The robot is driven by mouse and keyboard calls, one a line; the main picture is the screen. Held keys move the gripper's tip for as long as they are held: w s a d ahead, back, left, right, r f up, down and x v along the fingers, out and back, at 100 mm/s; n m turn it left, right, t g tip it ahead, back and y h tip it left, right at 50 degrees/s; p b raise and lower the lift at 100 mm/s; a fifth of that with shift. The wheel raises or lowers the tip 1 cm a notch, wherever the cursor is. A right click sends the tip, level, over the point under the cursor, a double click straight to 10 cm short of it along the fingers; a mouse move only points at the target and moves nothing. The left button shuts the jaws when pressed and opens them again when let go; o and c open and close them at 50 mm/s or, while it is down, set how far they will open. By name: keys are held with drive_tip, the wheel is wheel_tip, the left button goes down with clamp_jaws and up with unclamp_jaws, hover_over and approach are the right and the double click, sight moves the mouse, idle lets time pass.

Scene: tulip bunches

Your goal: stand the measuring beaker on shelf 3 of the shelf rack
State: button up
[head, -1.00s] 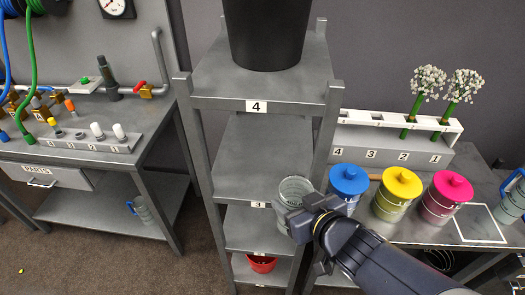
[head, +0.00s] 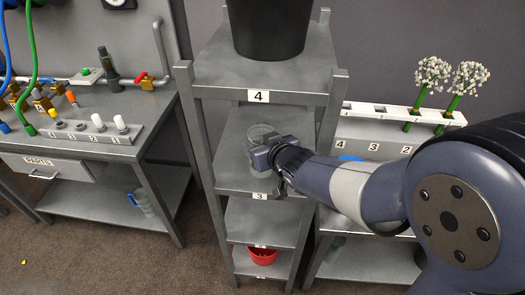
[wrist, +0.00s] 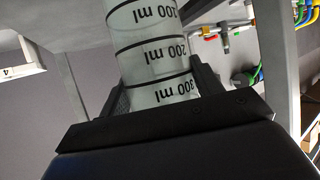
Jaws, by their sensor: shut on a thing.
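The measuring beaker (head: 262,131) is clear with dark ml marks. In the wrist view, the beaker (wrist: 150,45) sits between the two fingers. My gripper (head: 268,158) is shut on it and reaches into the rack from the right. The shelf rack (head: 197,130) is grey metal. Shelf 3 (head: 233,180) bears a "3" label on its front edge. The beaker is over shelf 3, below shelf 4 (head: 225,75). My gripper hides its lower part, so I cannot tell whether its base touches the board.
A dark pot (head: 270,28) stands on shelf 4 above. A red bowl (head: 263,256) is on a lower shelf. The rack's front right post (head: 328,140) is close to my arm. A white numbered holder with flowers (head: 400,115) stands right. The visible part of shelf 3 is otherwise bare.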

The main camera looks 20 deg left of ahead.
drive_tip(key=shift+f, duration=1.3)
drive_tip(key=shift+f, duration=0.1)
drive_tip(key=o, duration=1.2)
